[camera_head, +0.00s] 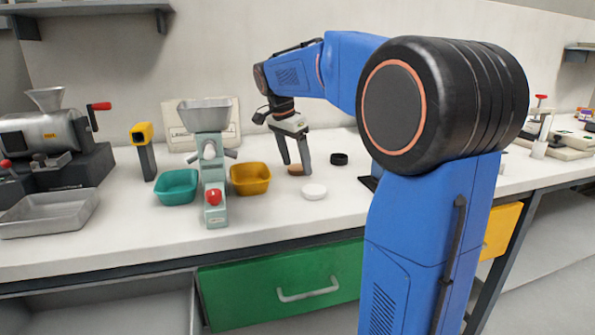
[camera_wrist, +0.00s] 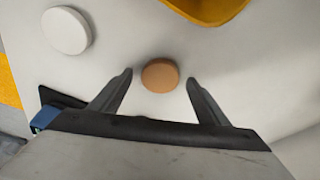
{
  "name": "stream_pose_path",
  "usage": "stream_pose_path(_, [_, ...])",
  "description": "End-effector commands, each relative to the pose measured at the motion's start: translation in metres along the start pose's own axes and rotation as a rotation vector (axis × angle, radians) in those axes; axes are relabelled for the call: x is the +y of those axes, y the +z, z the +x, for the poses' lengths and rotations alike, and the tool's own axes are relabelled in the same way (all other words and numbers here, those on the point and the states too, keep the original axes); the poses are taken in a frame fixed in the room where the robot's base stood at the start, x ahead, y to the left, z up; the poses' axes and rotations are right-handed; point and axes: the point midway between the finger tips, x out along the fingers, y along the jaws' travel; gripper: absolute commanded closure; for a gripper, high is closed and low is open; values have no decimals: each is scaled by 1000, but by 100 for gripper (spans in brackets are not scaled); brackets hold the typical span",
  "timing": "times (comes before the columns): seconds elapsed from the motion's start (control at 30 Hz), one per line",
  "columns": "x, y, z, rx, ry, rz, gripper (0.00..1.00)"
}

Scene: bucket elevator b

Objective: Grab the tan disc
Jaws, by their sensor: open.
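The tan disc (camera_wrist: 160,75) lies flat on the white counter. In the wrist view it sits between the two fingertips of my gripper (camera_wrist: 160,77), with a gap on each side. In the head view the tan disc (camera_head: 296,170) shows just under the fingertips of my gripper (camera_head: 295,168), which points down. My gripper is open and empty. From these views I cannot tell how far the fingertips are above the counter.
A white disc (camera_head: 314,191) and a black disc (camera_head: 339,158) lie nearby. A yellow bin (camera_head: 250,190) stands left of the tan disc, with a pale green machine (camera_head: 212,175) and a teal bin (camera_head: 176,198) further left. A board (camera_head: 180,140) leans behind.

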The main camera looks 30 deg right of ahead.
Motion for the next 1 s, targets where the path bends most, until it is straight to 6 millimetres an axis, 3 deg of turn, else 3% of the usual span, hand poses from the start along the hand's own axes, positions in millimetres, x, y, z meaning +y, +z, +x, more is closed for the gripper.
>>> stream_pose_path(0.27, [0,0,3,0,-1,0,31])
stream_pose_path(0.47, [0,0,3,0,0,0,76])
stream_pose_path(0.77, [0,0,2,0,-1,0,76])
stream_pose_path(1.0, [-1,-8,-27,1,-3,1,76])
